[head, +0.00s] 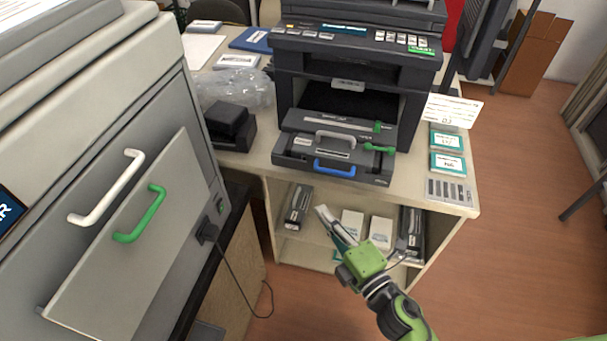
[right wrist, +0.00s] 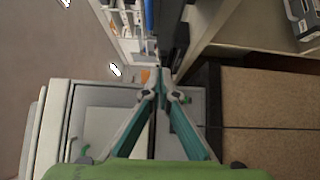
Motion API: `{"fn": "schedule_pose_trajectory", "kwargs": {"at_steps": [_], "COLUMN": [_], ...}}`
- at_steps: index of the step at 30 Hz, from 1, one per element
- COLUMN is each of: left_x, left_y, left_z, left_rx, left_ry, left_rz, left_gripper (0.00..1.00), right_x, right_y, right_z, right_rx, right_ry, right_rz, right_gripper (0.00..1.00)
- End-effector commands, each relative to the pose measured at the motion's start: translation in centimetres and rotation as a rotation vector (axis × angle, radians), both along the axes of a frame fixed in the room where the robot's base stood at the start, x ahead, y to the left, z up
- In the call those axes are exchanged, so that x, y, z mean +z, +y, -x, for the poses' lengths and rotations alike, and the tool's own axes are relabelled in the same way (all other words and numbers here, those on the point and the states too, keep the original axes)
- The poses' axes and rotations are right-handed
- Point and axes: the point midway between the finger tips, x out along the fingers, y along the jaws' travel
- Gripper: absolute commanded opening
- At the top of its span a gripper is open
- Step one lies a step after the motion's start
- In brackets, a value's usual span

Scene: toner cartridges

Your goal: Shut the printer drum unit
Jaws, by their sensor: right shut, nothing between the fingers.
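The black printer (head: 352,75) stands on the desk in the head view with its front open. The drum unit (head: 300,162) sticks out toward me at the front. It has a blue handle (head: 335,168) low on its face, a grey handle above it and a green lever (head: 379,148) at its right. My right gripper (head: 323,211) is below the desk top, in front of the open shelf, apart from the drum unit. Its fingers are shut and empty; the tips also show in the right wrist view (right wrist: 161,78). My left gripper is not in view.
A large grey machine (head: 95,110) with white and green handles fills the left. The shelf below the desk top (head: 232,160) holds boxes and dark cartridges (head: 298,207). A crumpled clear bag (head: 235,88) lies left of the printer. The floor (head: 530,230) at right is mostly clear.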

Motion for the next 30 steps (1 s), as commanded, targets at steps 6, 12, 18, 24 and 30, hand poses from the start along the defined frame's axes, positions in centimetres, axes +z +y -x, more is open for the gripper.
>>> {"fn": "schedule_pose_trajectory", "kwargs": {"at_steps": [6,12,18,24,30], "left_x": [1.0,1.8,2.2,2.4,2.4], "left_y": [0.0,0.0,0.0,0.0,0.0], "left_z": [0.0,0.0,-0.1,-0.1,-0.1], "left_rx": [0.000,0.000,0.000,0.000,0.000], "left_ry": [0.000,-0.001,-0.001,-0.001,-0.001], "left_rz": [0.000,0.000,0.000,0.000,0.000], "left_gripper": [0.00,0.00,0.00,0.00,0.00], "right_x": [0.4,0.4,0.2,0.1,0.0], "right_y": [1.3,3.2,4.1,3.3,3.1], "right_z": [-2.7,-6.5,-10.0,-12.1,-12.6], "right_rx": [-0.001,-0.002,-0.004,-0.002,-0.002], "right_ry": [-0.003,-0.001,0.000,0.001,0.002], "right_rz": [0.000,-0.004,0.000,-0.002,-0.002], "right_gripper": [0.00,0.00,0.00,0.00,0.00]}}
